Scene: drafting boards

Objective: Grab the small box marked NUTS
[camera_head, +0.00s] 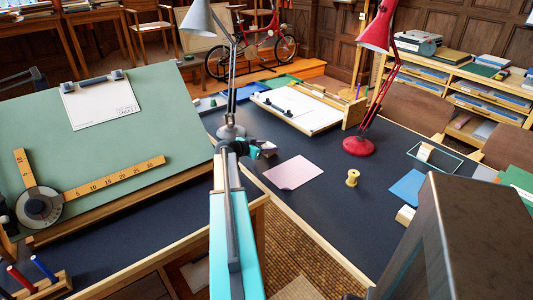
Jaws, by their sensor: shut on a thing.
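My gripper (258,151) is at the far end of my teal arm, over the dark desk top near the foot of the grey lamp. It is shut on a small pale box (269,147), which shows just past the dark fingers. The box is partly hidden by the gripper, and I cannot read any marking on it. I cannot tell whether it touches the desk. Another small box (426,152) stands in a shallow clear-sided tray (449,165) at the right. A further pale block or box (405,215) lies by the right desk edge, its face unreadable.
A pink sheet (293,173), a yellow spool (352,178) and a blue sheet (408,187) lie on the desk (325,210). The grey lamp (231,132) and red lamp (359,146) stand tall. A green drafting board (110,130) slopes at the left.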

